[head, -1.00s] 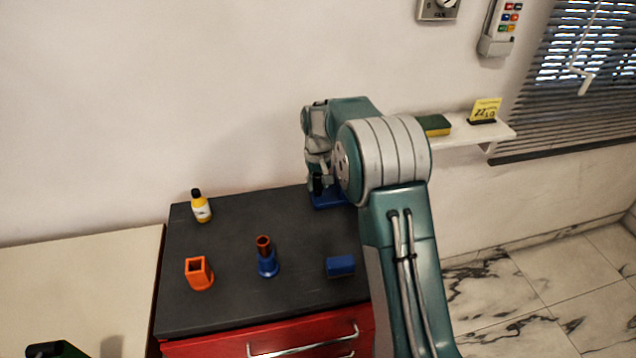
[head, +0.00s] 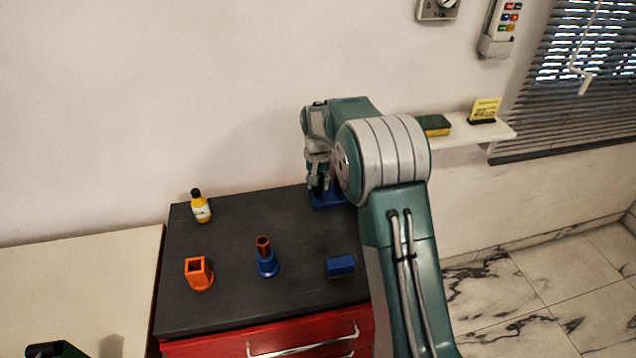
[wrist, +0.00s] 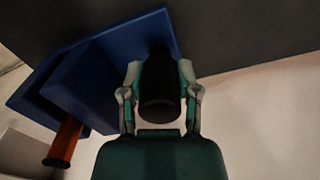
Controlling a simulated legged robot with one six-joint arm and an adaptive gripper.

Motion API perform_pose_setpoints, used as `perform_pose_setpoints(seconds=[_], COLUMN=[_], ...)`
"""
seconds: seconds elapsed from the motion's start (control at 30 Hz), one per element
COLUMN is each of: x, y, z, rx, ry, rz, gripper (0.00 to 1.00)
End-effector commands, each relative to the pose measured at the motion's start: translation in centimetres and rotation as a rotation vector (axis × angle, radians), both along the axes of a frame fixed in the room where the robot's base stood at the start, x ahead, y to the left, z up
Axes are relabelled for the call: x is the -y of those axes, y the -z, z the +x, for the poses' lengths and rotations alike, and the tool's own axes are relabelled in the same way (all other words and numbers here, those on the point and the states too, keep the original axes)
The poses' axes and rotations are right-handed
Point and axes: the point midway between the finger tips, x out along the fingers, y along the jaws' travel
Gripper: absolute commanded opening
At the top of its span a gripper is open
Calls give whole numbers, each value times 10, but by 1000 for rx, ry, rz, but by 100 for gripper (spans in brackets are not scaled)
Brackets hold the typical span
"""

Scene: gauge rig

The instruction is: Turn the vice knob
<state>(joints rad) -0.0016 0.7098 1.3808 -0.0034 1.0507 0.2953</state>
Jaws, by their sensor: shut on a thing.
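The blue vice (head: 327,201) stands at the back right of the dark worktop, partly hidden by my arm in the head view. In the wrist view the blue vice body (wrist: 110,60) fills the upper left. A dark round knob (wrist: 160,95) sits between the fingers of my gripper (wrist: 160,78), which is shut on it. An orange-brown cylinder (wrist: 64,143) sticks out from the vice at lower left in the wrist view. In the head view my gripper (head: 318,184) is small and points down at the vice.
On the dark worktop (head: 220,240) stand a yellow bottle (head: 201,208), an orange square holder (head: 199,274), a blue stand with an orange-brown tube (head: 267,262) and a blue block (head: 341,265). A wall shelf (head: 465,131) with a sponge (head: 434,125) lies right of my arm.

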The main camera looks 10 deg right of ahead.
Motion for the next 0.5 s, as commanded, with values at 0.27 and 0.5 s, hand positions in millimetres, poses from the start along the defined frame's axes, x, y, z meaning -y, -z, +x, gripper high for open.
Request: perform_pose_setpoints(seconds=[0.27, 0.5], x=[-1, 0], y=[4, 1], z=[-2, -1], rx=[-8, -3], ry=[-2, -2], rz=[1, 1], gripper=[77, 77])
